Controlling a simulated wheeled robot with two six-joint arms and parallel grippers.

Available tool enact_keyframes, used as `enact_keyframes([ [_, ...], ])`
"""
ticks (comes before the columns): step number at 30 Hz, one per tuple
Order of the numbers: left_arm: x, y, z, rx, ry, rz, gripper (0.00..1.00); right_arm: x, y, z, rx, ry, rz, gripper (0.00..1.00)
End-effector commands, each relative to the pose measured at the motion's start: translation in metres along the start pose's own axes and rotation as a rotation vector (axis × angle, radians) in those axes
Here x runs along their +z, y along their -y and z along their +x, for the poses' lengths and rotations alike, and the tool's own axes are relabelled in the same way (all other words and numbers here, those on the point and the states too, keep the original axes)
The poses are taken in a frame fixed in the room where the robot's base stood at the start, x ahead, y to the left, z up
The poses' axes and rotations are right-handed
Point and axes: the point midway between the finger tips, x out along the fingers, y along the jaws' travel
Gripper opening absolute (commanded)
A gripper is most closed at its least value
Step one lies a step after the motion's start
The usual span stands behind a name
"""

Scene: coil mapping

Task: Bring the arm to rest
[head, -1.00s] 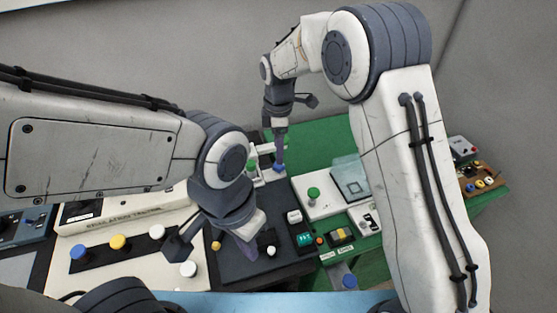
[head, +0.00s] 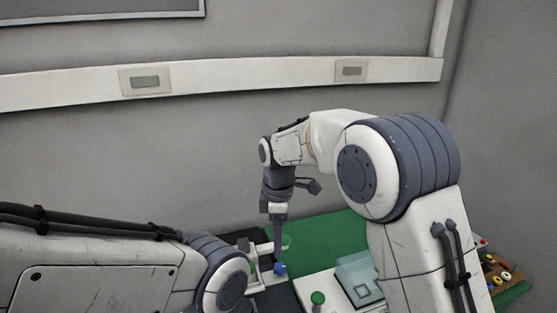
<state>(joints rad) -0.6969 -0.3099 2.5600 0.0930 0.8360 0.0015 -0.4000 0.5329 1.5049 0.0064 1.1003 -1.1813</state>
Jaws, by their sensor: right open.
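My right gripper (head: 277,240) points down over the back of the bench. Its jaws are open, though seen edge-on they look like one narrow finger. Their lower end is right at a blue knob (head: 280,269) on a pale fixture (head: 267,281); I cannot tell whether they touch it. My right arm comes in from the right and arches over the bench. My left arm enters from the lower left, and its gripper is below the picture's edge.
A green mat (head: 330,237) covers the back of the bench. A white panel with a green knob (head: 318,298) and a clear cover (head: 357,280) lies right of the fixture. A brown board (head: 505,275) is at the far right. A grey wall stands behind.

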Motion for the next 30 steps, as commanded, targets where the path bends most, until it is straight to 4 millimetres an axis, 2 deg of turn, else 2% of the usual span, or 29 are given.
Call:
enact_keyframes([
  [3, 0.0, 0.0, 0.002, 0.0, 0.0, 0.0, 0.0, -0.008, 0.053, -0.017, 0.005, -0.018, 0.147, 0.7],
  [7, 0.0, 0.0, 0.005, 0.0, 0.0, 0.0, 0.0, -0.006, 0.129, -0.026, 0.001, -0.042, 0.374, 0.7],
  [12, 0.0, 0.001, 0.008, 0.0, 0.0, 0.0, 0.0, 0.014, 0.221, -0.019, -0.015, -0.066, 0.664, 0.7],
  [15, 0.001, 0.001, 0.009, 0.0, 0.0, 0.001, 0.0, 0.029, 0.259, -0.009, -0.026, -0.075, 0.795, 0.7],
  [18, 0.001, 0.001, 0.009, 0.0, 0.0, 0.001, 0.0, 0.039, 0.283, -0.001, -0.034, -0.077, 0.884, 0.7],
  [21, 0.001, 0.001, 0.009, 0.0, 0.0, 0.001, 0.0, 0.045, 0.295, 0.004, -0.038, -0.079, 0.93, 0.7],
  [30, 0.001, 0.001, 0.009, 0.0, 0.0, 0.0, 0.0, 0.046, 0.297, 0.005, -0.04, -0.077, 0.944, 0.7],
])
